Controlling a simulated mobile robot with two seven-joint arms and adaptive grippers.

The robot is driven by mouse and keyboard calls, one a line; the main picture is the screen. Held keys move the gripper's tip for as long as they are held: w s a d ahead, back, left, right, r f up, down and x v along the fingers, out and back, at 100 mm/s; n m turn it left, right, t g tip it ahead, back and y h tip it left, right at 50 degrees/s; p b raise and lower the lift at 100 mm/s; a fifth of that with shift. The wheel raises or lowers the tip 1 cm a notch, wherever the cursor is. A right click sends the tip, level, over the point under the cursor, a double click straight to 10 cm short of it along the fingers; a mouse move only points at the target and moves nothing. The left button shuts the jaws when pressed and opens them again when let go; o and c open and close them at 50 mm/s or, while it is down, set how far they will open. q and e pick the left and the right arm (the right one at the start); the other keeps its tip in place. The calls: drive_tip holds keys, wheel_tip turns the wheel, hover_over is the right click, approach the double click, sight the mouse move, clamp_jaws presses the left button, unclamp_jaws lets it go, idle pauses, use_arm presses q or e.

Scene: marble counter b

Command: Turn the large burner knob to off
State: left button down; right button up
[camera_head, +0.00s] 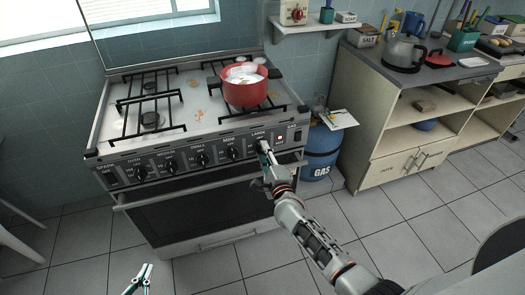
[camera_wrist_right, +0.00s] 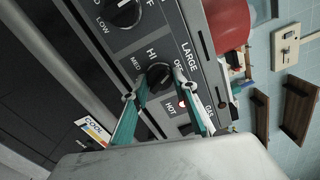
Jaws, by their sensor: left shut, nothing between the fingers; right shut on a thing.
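The large burner knob (camera_wrist_right: 158,77) is a black round knob under the "LARGE" label, with "OFF", "HI" and "MED" printed around it. My right gripper (camera_head: 263,149) reaches the stove's front panel; in the right wrist view its two teal fingers (camera_wrist_right: 158,92) are shut on the knob, one on each side. I cannot tell exactly where the knob's pointer stands. The gripper mostly hides the knob in the head view. The stove (camera_head: 118,170) has several knobs in a row. My left gripper (camera_head: 139,279) is shut and empty, low in front of the stove.
The oven handle (camera_head: 160,196) runs below the knobs. A blue gas cylinder (camera_head: 320,150) stands right of the stove, beside a cabinet (camera_head: 385,160). The floor in front is clear.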

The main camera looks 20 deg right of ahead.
drive_tip(key=o, duration=0.8)
drive_tip(key=n+p, duration=0.3)
drive_tip(key=n, duration=1.2)
drive_tip(key=shift+n, duration=0.4)
drive_tip(key=s+p, duration=0.4)
drive_tip(key=s, duration=0.3)
